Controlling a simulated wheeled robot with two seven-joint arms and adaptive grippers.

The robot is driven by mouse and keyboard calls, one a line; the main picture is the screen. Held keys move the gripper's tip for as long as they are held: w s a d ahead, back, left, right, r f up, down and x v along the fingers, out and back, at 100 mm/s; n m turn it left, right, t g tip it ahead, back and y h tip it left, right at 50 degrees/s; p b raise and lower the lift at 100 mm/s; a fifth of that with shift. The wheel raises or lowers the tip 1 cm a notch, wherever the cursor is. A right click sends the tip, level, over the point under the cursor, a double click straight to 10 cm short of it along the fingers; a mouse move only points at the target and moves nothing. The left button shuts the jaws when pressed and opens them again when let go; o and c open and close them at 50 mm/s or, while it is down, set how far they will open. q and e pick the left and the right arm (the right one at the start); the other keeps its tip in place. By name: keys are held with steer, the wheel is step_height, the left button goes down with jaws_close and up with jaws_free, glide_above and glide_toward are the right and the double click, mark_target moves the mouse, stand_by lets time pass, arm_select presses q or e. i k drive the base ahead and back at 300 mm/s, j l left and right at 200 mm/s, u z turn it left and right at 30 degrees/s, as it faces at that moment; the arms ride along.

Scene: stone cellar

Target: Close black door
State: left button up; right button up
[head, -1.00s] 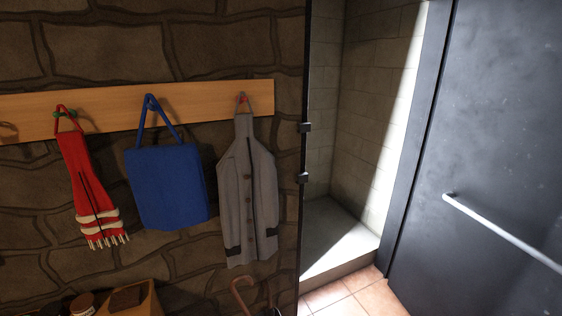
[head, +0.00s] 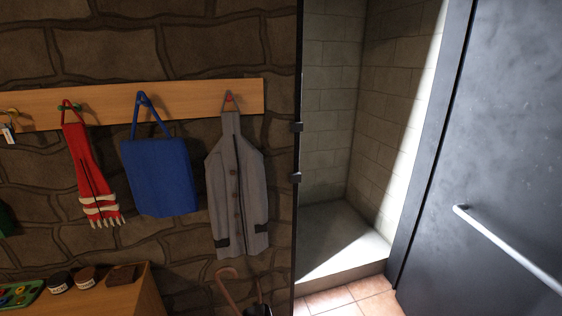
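The black door (head: 480,150) stands at the right of the head view, with a pale metal bar handle (head: 505,247) across its face. Its near part runs out of the picture at the right. The door is ajar. Left of it is an open doorway, through which a lit block wall (head: 385,120) and a raised ledge (head: 340,235) show. A dark frame post (head: 298,150) with small black fittings edges the opening on the left. Neither of my grippers is in view.
On the stone wall, a wooden rail (head: 205,97) holds a red scarf (head: 90,175), a blue bag (head: 160,175) and a grey coat (head: 238,190). Below are a wooden cabinet (head: 110,298) with small items and an umbrella stand (head: 257,309). Tiled floor (head: 350,298) shows in the doorway.

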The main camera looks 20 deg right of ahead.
mark_target(487, 241)
steer(key=k+l, duration=0.15)
steer(key=l, duration=0.25)
steer(key=k+l, duration=0.15)
steer(key=l, duration=0.25)
steer(key=k+l, duration=0.15)
steer(key=l, duration=0.25)
steer(key=k+l, duration=0.1)
steer(key=l, duration=0.3)
steer(key=k+l, duration=0.15)
steer(key=l, duration=0.25)
steer(key=k+l, duration=0.15)
steer(key=l, duration=0.25)
steer(key=k+l, duration=0.1)
steer(key=l, duration=0.3)
steer(key=k+l, duration=0.1)
steer(key=l, duration=0.3)
steer(key=k+l, duration=0.1)
steer(key=l, duration=2.25)
steer(key=k+z, duration=0.05)
